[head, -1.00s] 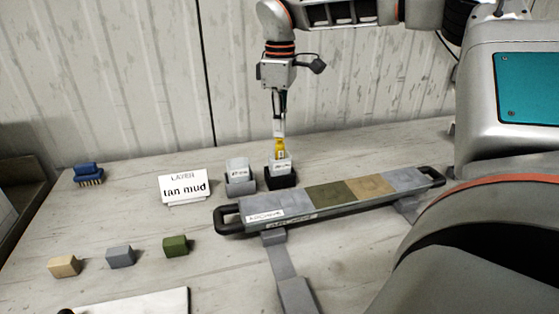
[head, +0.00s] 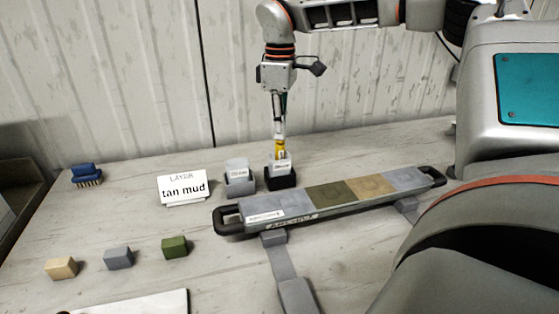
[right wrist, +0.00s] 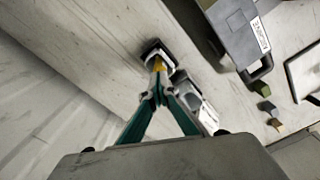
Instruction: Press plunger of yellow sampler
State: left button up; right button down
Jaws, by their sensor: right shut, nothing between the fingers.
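The right wrist view shows the closed fingertips (right wrist: 158,92) over the yellow part (right wrist: 158,64). Whether they touch it, and how far down the plunger is, I cannot tell. My left gripper is not in view.
A grey holder (head: 239,180) stands just left of the sampler. A "tan mud" sign (head: 184,187) is further left. A long core tray (head: 290,208) with coloured sections lies in front. Tan (head: 61,268), grey (head: 119,258) and green (head: 175,247) blocks and a blue brush (head: 86,174) lie left.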

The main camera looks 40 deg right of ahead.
jog(key=shift+f, duration=0.25)
jog(key=shift+r+p, duration=0.3)
jog(key=shift+r, duration=3.35)
